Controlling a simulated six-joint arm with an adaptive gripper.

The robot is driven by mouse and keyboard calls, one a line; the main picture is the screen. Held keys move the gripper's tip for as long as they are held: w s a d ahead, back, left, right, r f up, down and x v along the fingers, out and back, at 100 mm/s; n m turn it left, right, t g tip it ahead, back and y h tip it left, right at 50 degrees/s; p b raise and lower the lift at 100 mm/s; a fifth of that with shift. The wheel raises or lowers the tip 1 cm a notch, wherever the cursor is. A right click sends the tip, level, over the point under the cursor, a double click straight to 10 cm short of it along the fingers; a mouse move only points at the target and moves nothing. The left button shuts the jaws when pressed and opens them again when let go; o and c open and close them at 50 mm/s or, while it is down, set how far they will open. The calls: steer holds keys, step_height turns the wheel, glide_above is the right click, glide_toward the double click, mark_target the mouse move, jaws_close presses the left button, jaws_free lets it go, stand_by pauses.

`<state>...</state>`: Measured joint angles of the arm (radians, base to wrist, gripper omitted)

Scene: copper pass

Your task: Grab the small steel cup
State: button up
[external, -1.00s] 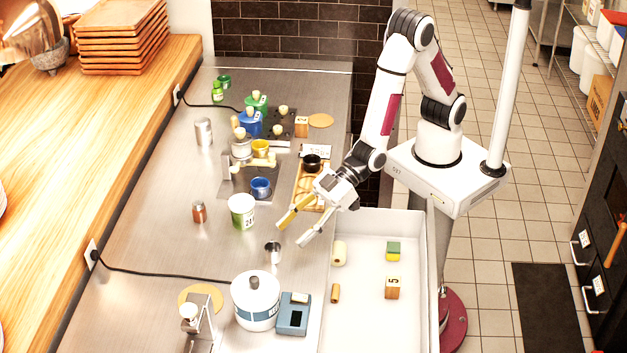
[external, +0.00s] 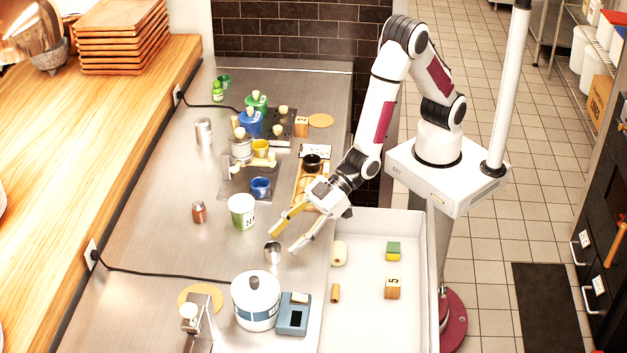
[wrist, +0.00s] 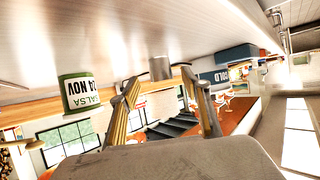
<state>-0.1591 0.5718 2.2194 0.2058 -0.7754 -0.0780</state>
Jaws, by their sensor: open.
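The small steel cup (external: 273,252) stands on the steel counter (external: 150,240), between the green-and-white tub and the large white canister. My gripper (external: 282,241) is open and empty, with its fingers pointing down-left toward the cup. One fingertip is up-left of the cup and the other is just to its right in the picture; I cannot tell the exact height or gap. In the wrist view the steel cup (wrist: 160,68) shows beyond and between the two spread fingers (wrist: 159,80).
The white canister (external: 256,303) and a blue-grey scale (external: 293,315) stand nearer the camera. A white tray (external: 372,320) with blocks lies right.

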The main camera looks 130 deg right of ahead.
mark_target(273, 250)
steer(key=shift+r+x, duration=0.1)
steer(key=shift+x, duration=1.2)
steer(key=shift+r+x, duration=0.15)
steer(key=shift+x, duration=1.15)
steer(key=shift+w, duration=0.1)
steer(key=c, duration=1.1)
